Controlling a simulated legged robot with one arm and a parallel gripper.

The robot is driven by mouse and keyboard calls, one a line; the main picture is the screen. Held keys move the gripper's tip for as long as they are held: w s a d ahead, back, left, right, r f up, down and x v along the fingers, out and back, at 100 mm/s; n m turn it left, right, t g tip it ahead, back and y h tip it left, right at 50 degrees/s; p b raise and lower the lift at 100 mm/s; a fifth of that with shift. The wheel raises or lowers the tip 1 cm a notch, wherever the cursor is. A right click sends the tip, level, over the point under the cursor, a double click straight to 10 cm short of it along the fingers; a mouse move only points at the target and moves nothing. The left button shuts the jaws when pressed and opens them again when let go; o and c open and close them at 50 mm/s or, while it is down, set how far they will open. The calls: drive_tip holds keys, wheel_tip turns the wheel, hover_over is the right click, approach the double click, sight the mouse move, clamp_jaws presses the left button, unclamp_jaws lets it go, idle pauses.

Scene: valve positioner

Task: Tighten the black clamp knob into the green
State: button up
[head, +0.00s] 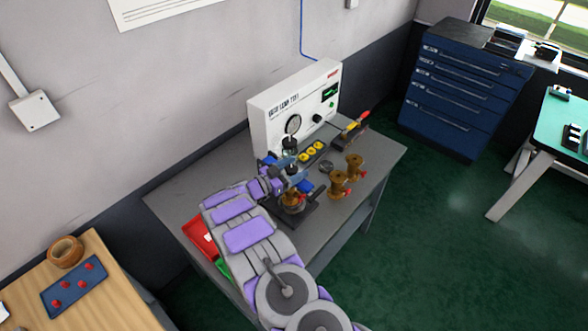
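A white test panel (298,98) stands at the back of a grey bench (375,165). It carries a round gauge (293,124), a small green-lit display (330,91) and a dark knob (318,118). My gripper (288,168) is in front of the panel's left part, over a brass and blue valve assembly (293,201) on a dark base. A black knob-like part (290,143) shows just behind the gripper, below the gauge. I cannot tell whether it is the clamp knob or whether the gripper touches it. The fingers are too small to read, and my arm hides part of the assembly.
Two brass valve bodies (339,184) stand right of the assembly. A tray with yellow parts (312,152) and a red-and-yellow-handled tool (355,126) lie behind them. Red (199,236) and green bins are at the bench's left. A wooden table (98,290) is at lower left.

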drive_tip(key=v, duration=1.7)
drive_tip(key=shift+s+a+p, duration=0.2)
drive_tip(key=shift+p, duration=0.15)
drive_tip(key=shift+f, duration=0.15)
